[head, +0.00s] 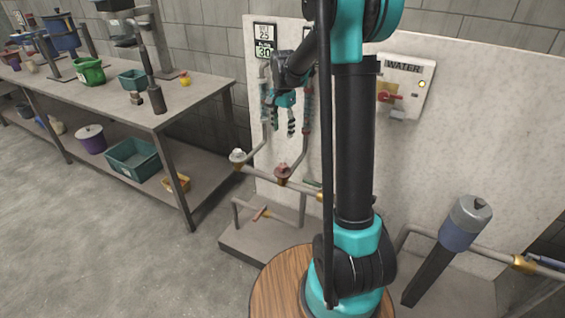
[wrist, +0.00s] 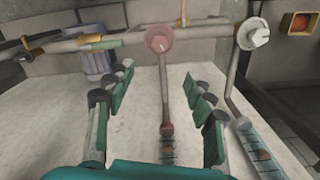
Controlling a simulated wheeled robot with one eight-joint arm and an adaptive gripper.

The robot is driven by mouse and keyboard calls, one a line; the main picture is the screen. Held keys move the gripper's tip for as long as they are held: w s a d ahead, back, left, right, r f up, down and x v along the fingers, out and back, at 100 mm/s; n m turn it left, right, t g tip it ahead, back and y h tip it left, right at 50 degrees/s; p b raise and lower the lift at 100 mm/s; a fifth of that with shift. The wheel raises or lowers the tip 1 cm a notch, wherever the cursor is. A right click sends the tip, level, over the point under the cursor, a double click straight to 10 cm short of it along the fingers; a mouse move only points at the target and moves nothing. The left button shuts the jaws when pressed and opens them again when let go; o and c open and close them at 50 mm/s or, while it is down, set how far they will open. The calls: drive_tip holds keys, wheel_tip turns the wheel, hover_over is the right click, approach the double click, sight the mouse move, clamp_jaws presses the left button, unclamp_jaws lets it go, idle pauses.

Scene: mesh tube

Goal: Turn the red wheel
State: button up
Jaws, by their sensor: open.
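The red wheel (head: 283,171) sits on a pipe low on the wall panel, right of a white wheel (head: 238,155). In the wrist view the red wheel (wrist: 160,38) is at upper middle, on the end of a pipe, with the white wheel (wrist: 253,33) to its right. My gripper (head: 283,124) hangs above the red wheel in the head view, fingers pointing down. In the wrist view its fingers (wrist: 158,78) are spread wide and empty. The red wheel appears beyond the fingertips, in line with the gap and apart from them.
Pipes run along the pale wall panel (head: 490,120). A WATER box (head: 405,85) with a red handle is at right. A low step (head: 250,240) with a short rail stands below the wheels. A workbench (head: 190,95) with containers is at left. The floor before it is clear.

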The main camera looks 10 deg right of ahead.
sight(283, 165)
wheel_tip(283, 165, down, 17)
drive_tip(key=shift+r, duration=0.1)
idle(0.4)
drive_tip(key=c, duration=1.2)
